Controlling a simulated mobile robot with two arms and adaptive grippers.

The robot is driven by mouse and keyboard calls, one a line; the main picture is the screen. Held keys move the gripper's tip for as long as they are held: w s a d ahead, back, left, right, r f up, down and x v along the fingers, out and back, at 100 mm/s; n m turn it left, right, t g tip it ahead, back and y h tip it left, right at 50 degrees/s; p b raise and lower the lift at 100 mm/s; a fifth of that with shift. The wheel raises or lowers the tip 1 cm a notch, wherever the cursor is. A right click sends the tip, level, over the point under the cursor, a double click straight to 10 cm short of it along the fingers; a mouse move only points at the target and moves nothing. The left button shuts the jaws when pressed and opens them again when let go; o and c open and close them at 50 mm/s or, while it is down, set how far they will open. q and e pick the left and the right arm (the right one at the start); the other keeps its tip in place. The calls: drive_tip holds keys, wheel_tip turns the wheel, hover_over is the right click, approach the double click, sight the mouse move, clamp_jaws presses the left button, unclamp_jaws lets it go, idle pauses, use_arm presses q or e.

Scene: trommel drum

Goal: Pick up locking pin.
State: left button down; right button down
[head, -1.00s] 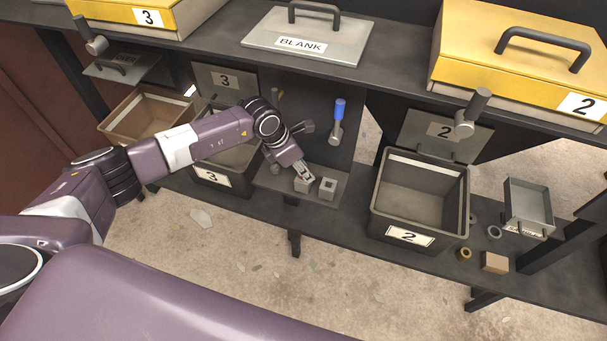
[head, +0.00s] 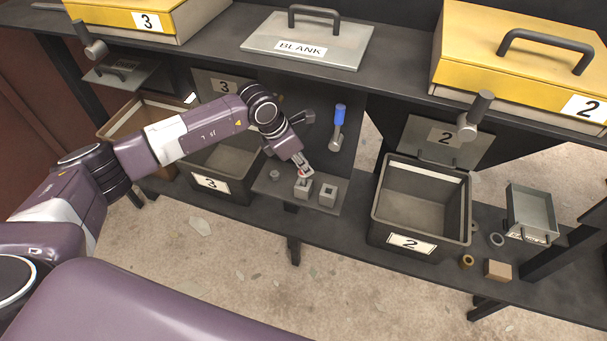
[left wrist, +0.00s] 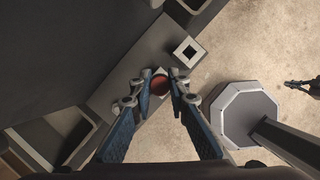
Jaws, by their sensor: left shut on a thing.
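The locking pin has a red round top (head: 302,174). It shows as a reddish disc (left wrist: 159,84) between the fingertips in the left wrist view. My left gripper (head: 304,169) is shut on it, just above the left of two small grey blocks (head: 303,189). The fingers hide most of the pin, and I cannot tell whether its lower end is clear of that block. The other block (head: 328,194), with a square hole, stands to the right and also shows in the left wrist view (left wrist: 187,53). A dark gripper-like shape (left wrist: 303,86) at that view's right edge is probably my right gripper.
Bin 3 (head: 209,184) is left of the blocks and bin 2 (head: 408,243) right. A blue-handled tool (head: 339,117) is upright behind the blocks. A ring (head: 496,240), a brown block (head: 498,270) and a metal tray (head: 531,211) lie right of bin 2.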

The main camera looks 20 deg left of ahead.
use_arm(q)
drive_tip(key=shift+b+v, duration=0.5)
drive_tip(key=shift+v, duration=0.7)
drive_tip(key=s+a+b, duration=0.5)
drive_tip(key=s+a, duration=0.6)
drive_tip(key=a, duration=0.1)
drive_tip(key=shift+s+a, duration=0.25)
drive_tip(key=shift+s, duration=0.1)
drive_tip(key=shift+r, duration=0.15)
